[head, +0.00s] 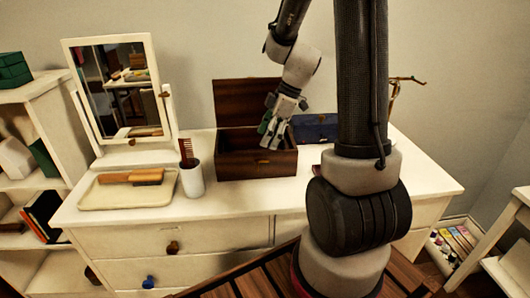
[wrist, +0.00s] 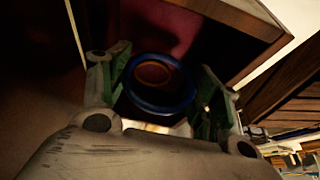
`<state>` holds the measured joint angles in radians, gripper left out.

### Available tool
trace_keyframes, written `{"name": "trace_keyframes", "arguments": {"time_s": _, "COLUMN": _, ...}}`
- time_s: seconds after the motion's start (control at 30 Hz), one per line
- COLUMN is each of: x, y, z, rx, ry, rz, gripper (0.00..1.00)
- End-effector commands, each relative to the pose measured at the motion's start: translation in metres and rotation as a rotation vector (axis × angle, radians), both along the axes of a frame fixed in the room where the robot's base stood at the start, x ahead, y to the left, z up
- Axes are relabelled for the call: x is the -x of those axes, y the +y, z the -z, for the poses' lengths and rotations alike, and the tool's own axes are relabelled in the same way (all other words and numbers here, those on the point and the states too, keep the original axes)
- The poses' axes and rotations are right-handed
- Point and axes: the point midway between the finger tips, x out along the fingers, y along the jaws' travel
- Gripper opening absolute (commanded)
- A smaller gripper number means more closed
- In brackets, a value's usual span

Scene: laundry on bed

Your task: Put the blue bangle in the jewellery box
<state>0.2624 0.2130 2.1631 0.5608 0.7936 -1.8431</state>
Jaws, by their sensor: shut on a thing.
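The jewellery box (head: 257,166) is a dark wooden box on the white dresser, with its lid (head: 245,100) raised at the back. My gripper (head: 270,131) points down over the box opening, its green-padded fingertips at about rim height. In the wrist view, my gripper (wrist: 163,88) is shut on the blue bangle (wrist: 158,106), a dark blue ring between the two fingers. Behind it the box's reddish interior (wrist: 175,35) shows. A reddish round patch shows through the ring; I cannot tell what it is. In the head view the bangle is hidden.
A dark blue case (head: 315,128) stands just right of the box. A white cup (head: 192,181) with a comb, a cream tray (head: 125,194) with brushes and a mirror (head: 117,85) stand to the left. A brass-coloured stand (head: 395,90) is at the back right.

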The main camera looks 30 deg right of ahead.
Motion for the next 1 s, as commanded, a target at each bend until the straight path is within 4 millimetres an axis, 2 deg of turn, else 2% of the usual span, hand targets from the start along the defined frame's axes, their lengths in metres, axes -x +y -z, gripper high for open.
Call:
{"name": "trace_keyframes", "arguments": {"time_s": 0.4, "x": 0.0, "y": 0.0, "z": 0.049, "rx": 0.0, "ry": 0.002, "rz": 0.002, "gripper": 0.45}}
{"name": "trace_keyframes", "arguments": {"time_s": 0.77, "x": 0.0, "y": 0.0, "z": 0.054, "rx": 0.0, "ry": 0.0, "rz": 0.002, "gripper": 0.45}}
{"name": "trace_keyframes", "arguments": {"time_s": 0.8, "x": 0.0, "y": 0.0, "z": 0.054, "rx": 0.0, "ry": -0.001, "rz": 0.003, "gripper": 0.67}}
{"name": "trace_keyframes", "arguments": {"time_s": 0.83, "x": 0.0, "y": 0.0, "z": 0.054, "rx": 0.0, "ry": -0.001, "rz": 0.003, "gripper": 0.72}}
{"name": "trace_keyframes", "arguments": {"time_s": 1.0, "x": 0.0, "y": 0.0, "z": 0.054, "rx": 0.0, "ry": -0.001, "rz": 0.003, "gripper": 0.72}}
